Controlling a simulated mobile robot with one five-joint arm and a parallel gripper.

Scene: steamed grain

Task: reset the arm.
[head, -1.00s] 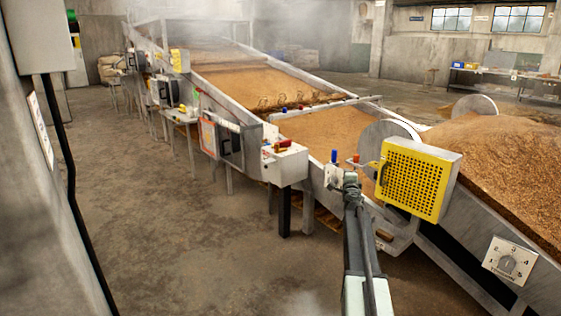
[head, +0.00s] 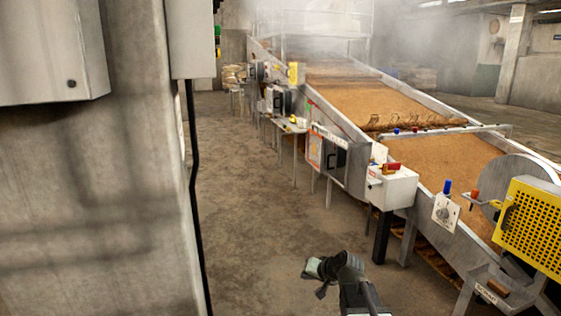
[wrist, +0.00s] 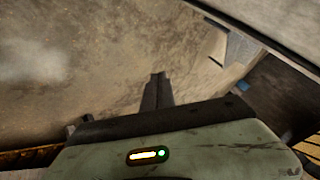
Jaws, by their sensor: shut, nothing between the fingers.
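My gripper (head: 316,276) is at the bottom middle of the head view, over the bare floor and left of the long grain conveyor. In the wrist view its fingers (wrist: 157,90) are together, pointing away from the camera. Nothing shows between them. Part of my arm (head: 362,298) shows behind the gripper at the bottom edge.
The conveyor (head: 352,167) carries brown grain (head: 440,160) on the right. A white control box (head: 394,188) and a yellow perforated guard (head: 535,225) are on its near side. A concrete wall (head: 90,190) fills the left. The floor (head: 245,220) between them is clear.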

